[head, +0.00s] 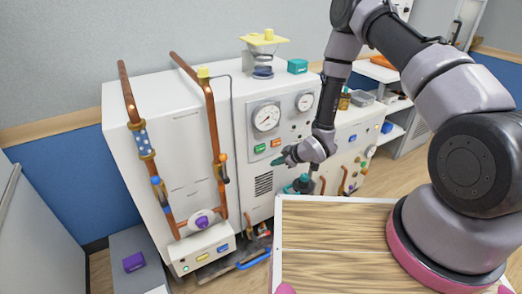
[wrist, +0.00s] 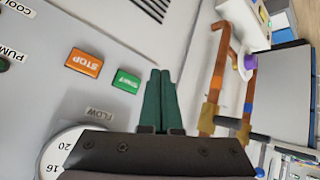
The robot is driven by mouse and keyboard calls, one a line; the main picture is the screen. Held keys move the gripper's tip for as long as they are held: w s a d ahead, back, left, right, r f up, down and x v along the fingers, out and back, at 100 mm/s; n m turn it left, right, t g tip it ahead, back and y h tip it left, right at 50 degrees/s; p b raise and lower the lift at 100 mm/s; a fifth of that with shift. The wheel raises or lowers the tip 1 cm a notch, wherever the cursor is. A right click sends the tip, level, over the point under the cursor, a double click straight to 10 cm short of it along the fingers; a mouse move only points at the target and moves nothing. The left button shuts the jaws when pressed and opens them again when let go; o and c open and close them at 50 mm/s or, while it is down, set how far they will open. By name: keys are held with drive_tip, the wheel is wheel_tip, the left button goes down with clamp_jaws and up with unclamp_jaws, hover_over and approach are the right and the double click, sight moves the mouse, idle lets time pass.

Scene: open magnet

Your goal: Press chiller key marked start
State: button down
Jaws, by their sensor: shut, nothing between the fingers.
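The white chiller cabinet (head: 285,120) carries a green key (head: 260,148) and an orange-red key (head: 276,142) below its gauges. In the wrist view the green key (wrist: 126,80) appears to read START, and the orange key (wrist: 84,62) reads STOP. My gripper (head: 279,161) is shut and empty in front of the panel, just below the keys in the head view. In the wrist view its dark green fingers (wrist: 160,74) lie together, just right of the green key. They do not overlap that key in the picture; their distance from the panel is unclear.
A large gauge (head: 266,117) sits above the keys, and a vent (head: 263,184) below. Copper pipes (head: 213,125) with valves stand at the left. A wooden-topped surface (head: 330,240) is in front. A FLOW label (wrist: 98,114) lies near the gauge (wrist: 62,150) in the wrist view.

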sight(259, 152)
drive_tip(key=w+a, duration=0.4)
drive_tip(key=w, duration=0.2)
drive_tip(key=shift+w+a, duration=0.15)
idle(2.0)
drive_tip(key=shift+w+a, duration=0.2)
drive_tip(key=shift+w, duration=0.05)
drive_tip(key=shift+w+a, duration=0.25)
drive_tip(key=shift+w, duration=0.15)
idle(0.9)
drive_tip(key=shift+s+d, duration=0.5)
drive_tip(key=shift+s, duration=0.2)
drive_tip(key=s+d, duration=0.2)
drive_tip(key=s, duration=0.2)
drive_tip(key=shift+s+d, duration=0.1)
drive_tip(key=shift+d, duration=0.3)
